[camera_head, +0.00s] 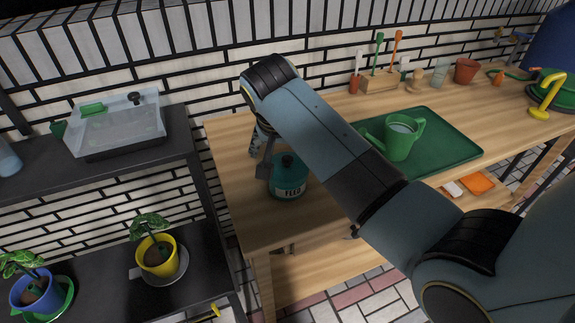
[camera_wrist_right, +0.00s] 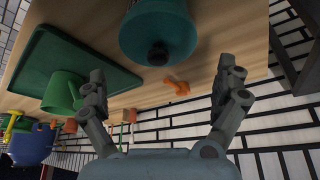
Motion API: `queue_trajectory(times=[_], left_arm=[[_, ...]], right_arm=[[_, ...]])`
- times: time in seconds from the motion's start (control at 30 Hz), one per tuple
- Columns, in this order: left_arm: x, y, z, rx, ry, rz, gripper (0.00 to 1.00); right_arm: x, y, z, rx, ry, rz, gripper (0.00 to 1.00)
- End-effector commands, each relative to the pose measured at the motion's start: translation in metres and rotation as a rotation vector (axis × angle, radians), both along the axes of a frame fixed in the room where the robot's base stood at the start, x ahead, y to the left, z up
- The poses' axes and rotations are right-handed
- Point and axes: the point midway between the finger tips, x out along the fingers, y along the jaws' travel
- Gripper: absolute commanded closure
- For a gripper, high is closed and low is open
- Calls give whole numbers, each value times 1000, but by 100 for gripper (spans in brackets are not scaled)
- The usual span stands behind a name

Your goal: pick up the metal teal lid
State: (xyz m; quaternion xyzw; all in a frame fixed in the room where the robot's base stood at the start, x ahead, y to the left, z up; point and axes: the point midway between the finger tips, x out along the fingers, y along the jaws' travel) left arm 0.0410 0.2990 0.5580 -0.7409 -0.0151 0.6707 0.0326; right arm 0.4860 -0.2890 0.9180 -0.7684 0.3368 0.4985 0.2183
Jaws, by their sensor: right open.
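A teal canister (camera_head: 289,187) marked "FEED" stands on the wooden workbench. Its metal teal lid (camera_head: 288,173) with a black knob (camera_head: 287,161) is on top. The wrist view also shows the canister (camera_wrist_right: 160,12), with the lid (camera_wrist_right: 158,36) and its knob (camera_wrist_right: 158,54) facing the camera. My right gripper (camera_head: 264,165) is beside the lid's left edge in the head view, partly hidden by my arm. In the wrist view my right gripper (camera_wrist_right: 163,78) is open, its fingers spread and empty, with the knob ahead between them. My left gripper is not in view.
A green tray (camera_head: 452,150) with a green watering can (camera_head: 403,135) lies to the right. Tools stand in a wooden block (camera_head: 378,84) at the back. An orange object (camera_wrist_right: 177,86) lies near the canister. A dark shelf (camera_head: 135,145) stands left; bench around the canister's front is clear.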

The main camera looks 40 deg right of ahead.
Motion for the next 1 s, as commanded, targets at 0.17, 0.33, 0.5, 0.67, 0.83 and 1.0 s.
queue_trajectory(times=[0.17, 0.33, 0.5, 0.67, 0.83, 1.0], left_arm=[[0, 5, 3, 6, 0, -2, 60], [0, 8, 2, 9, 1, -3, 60], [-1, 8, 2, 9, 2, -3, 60], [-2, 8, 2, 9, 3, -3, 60], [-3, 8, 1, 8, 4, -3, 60], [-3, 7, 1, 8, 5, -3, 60]], right_arm=[[5, -9, -24, -1, 3, 1, 0], [11, -15, -43, -1, 1, 1, 0], [11, -16, -45, 0, 0, 1, 0], [11, -16, -45, 0, 0, 1, 10], [11, -16, -45, 0, 0, 1, 33], [11, -16, -45, 0, 0, 1, 35]])
